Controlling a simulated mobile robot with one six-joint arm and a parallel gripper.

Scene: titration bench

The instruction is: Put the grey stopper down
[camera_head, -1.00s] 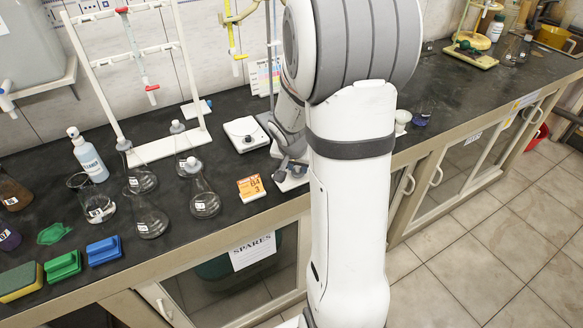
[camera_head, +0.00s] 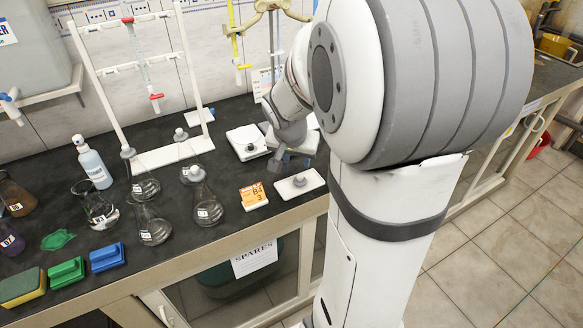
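My gripper (camera_head: 288,166) is just behind and to the left of the tile, apart from the stopper. Its fingers look spread, with nothing seen between them.
Several flasks, a wash bottle (camera_head: 92,163) and a white burette stand (camera_head: 172,153) fill the left. The bench's front edge is close.

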